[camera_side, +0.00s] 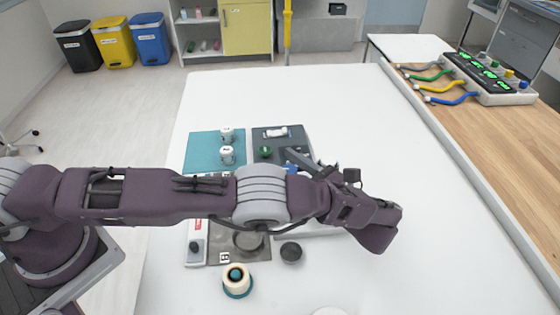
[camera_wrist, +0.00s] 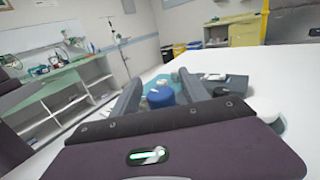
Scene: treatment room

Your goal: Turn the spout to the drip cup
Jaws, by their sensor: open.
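My gripper (camera_side: 312,162) is open, its two fingers pointing away from the side camera above the table. In the wrist view my gripper (camera_wrist: 160,82) has a blue rounded part (camera_wrist: 160,97) showing between its fingers; I cannot tell whether they touch it. A bit of blue (camera_side: 291,168) also shows beside the fingers in the side view. I cannot make out a spout; my arm hides much of the middle of the work area. A small dark round cup (camera_side: 291,252) stands in front of my arm and may be the drip cup.
Two white cups (camera_side: 227,155) stand on a teal mat (camera_side: 201,142). A dark tray (camera_side: 296,133) holds a white item and a green knob (camera_side: 265,152). A tape roll (camera_side: 237,281) lies near the front. The white table (camera_side: 400,165) is clear to the right.

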